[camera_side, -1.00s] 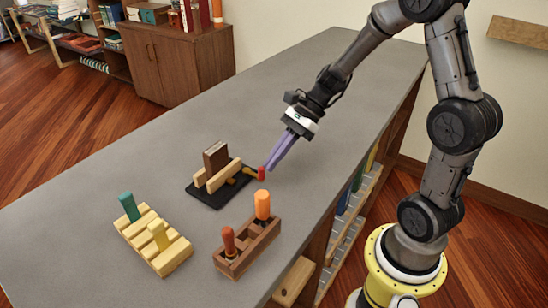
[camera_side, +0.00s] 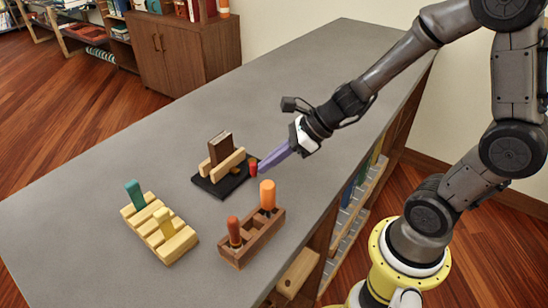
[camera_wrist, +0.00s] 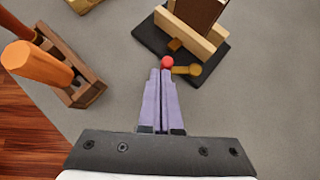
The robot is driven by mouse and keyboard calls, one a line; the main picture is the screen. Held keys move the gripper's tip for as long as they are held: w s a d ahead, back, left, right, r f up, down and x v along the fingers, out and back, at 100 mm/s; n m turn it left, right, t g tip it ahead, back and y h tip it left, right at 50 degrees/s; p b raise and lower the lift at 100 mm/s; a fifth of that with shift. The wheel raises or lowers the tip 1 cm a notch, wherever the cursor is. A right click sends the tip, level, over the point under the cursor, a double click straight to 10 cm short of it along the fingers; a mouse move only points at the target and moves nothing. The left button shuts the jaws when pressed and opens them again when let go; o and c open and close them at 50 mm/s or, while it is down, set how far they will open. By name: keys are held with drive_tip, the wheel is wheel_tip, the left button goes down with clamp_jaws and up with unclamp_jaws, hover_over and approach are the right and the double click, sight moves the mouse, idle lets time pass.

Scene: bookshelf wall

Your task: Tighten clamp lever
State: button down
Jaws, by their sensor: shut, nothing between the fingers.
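The clamp has a black base (camera_side: 207,187), two pale wooden bars (camera_side: 226,164) and a dark brown book-like block (camera_side: 220,148) upright between them. Its lever ends in a red knob (camera_side: 253,166) at the right end of the bars. In the wrist view the red knob (camera_wrist: 167,62) lies just beyond my fingertips, with the brass-coloured lever (camera_wrist: 187,70) to its right. My gripper (camera_side: 263,170) has long purple fingers, shut and empty, slanting down beside the knob. Its tips (camera_wrist: 160,73) are at or very near the knob; contact is unclear.
A brown wooden holder (camera_side: 240,256) with orange-handled tools stands in front of the clamp, close below my fingers. A pale slatted block (camera_side: 178,246) with teal and yellow pegs stands front left. The grey counter (camera_side: 310,80) is clear behind.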

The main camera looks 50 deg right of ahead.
drive_tip(key=shift+w+a, duration=0.35)
drive_tip(key=shift+a, duration=0.45)
drive_tip(key=shift+w+a, duration=0.6)
drive_tip(key=shift+a, duration=0.1)
idle(0.8)
drive_tip(key=s, duration=0.4)
drive_tip(key=shift+d, duration=0.3)
drive_tip(key=s+d+r, duration=0.1)
drive_tip(key=s+r, duration=0.6)
